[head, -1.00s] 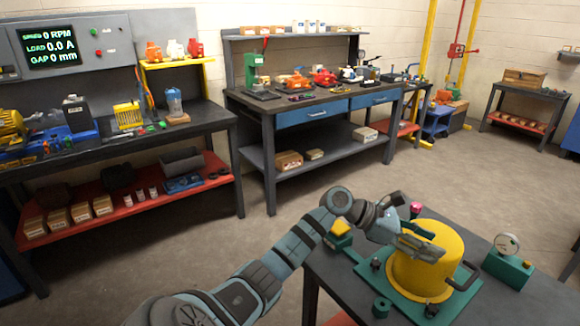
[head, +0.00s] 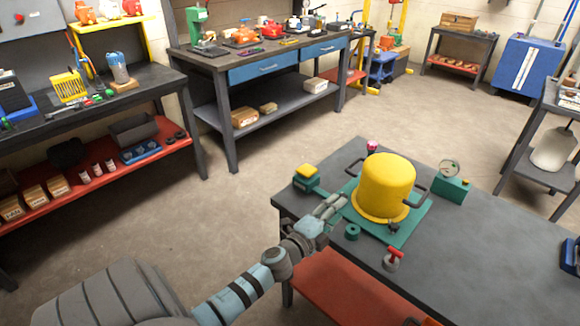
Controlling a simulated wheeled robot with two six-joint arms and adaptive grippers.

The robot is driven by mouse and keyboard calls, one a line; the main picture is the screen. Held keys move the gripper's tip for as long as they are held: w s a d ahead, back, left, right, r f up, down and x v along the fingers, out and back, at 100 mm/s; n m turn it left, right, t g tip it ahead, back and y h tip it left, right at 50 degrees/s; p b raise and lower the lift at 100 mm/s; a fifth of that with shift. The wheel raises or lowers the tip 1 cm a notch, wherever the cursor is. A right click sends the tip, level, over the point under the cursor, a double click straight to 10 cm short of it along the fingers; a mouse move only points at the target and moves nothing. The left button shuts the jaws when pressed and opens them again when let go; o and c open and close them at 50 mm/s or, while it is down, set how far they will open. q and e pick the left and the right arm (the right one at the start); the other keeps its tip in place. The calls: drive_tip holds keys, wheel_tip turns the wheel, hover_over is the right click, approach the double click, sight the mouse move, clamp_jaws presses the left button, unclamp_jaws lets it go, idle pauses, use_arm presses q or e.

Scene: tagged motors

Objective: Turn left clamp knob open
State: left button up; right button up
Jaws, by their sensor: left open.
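A yellow cylindrical motor housing (head: 386,188) with dark side handles stands upright on a green base plate (head: 418,222) on the grey workbench. A small dark clamp knob (head: 393,228) shows on the plate at the front of the housing. The left clamp knob cannot be made out; the area left of the housing is partly covered by my left gripper. My left gripper (head: 334,205) is open at the left edge of the plate, its fingers pointing toward the housing. Whether its fingers touch anything is too small to tell. My right gripper is out of view.
A green box with a yellow top (head: 306,178), a green ring (head: 352,232), a red-handled part (head: 394,258) and a gauge on a green block (head: 452,184) surround the plate. Other benches stand along the walls.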

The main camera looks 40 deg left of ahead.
use_arm(q)
drive_tip(key=s+f+n+g+y+p, duration=0.1)
drive_tip(key=s+f+n+g, duration=0.3)
drive_tip(key=s+f, duration=0.4)
drive_tip(key=s+f+n+g+y+p, duration=0.1)
drive_tip(key=s+f+n+g, duration=0.3)
drive_tip(key=f, duration=0.9)
drive_tip(key=s+a+n, duration=0.1)
drive_tip(key=s, duration=0.2)
drive_tip(key=shift+s+f+p, duration=0.3)
drive_tip(key=shift+s, duration=0.05)
